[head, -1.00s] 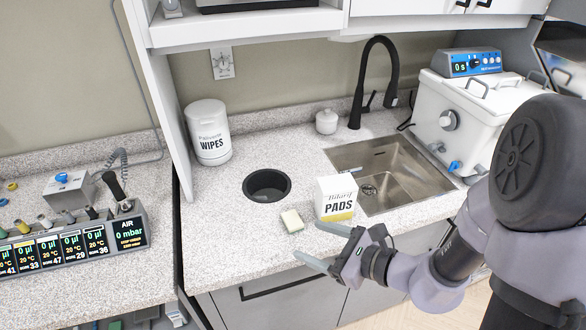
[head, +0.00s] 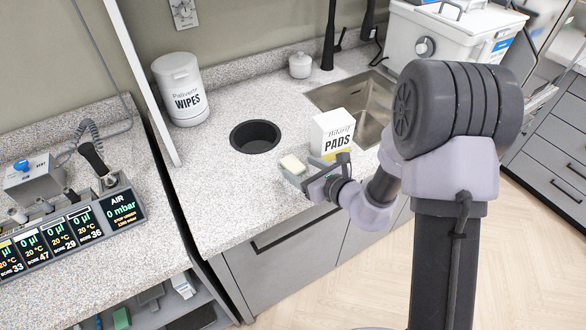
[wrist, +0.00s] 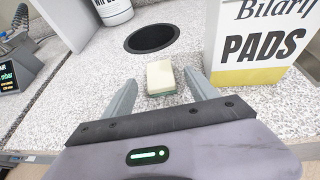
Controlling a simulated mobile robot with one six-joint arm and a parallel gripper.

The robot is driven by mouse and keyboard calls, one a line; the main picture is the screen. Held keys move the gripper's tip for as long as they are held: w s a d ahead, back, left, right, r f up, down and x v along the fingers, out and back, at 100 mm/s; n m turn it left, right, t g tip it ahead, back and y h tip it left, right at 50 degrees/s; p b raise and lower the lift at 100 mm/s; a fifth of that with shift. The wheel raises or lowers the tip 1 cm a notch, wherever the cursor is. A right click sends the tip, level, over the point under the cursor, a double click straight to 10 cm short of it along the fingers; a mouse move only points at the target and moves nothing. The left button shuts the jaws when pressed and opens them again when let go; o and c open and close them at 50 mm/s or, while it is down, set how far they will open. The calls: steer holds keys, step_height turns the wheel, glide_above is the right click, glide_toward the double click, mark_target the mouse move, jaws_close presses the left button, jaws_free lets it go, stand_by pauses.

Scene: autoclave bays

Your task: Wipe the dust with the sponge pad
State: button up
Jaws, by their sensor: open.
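The sponge pad (head: 291,164), cream on top with a green underside, lies on the speckled counter. It also shows in the wrist view (wrist: 161,76). My gripper (head: 301,168) is open, with one finger on each side of the pad near the fingertips in the wrist view (wrist: 161,88). I cannot tell whether either finger touches it. The pad appears to rest on the counter. No dust can be made out on the counter in these frames.
A white box of pads (head: 332,135) stands close to the right finger. A round black opening (head: 255,136) lies behind the sponge, and a steel sink (head: 355,101) is behind the box. A wipes canister (head: 181,90) stands at the back left. Counter left of the sponge is clear.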

mark_target(294, 165)
steer(key=x, duration=0.3)
steer(key=shift+w+a+f, duration=0.15)
steer(key=shift+f, duration=0.05)
steer(key=shift+r, duration=0.1)
steer(key=shift+c, duration=0.2)
steer(key=c, duration=1.4)
steer(key=shift+o, duration=0.2)
step_height(294, 165, up, 10)
steer(key=p, duration=0.3)
steer(key=shift+p, duration=0.4)
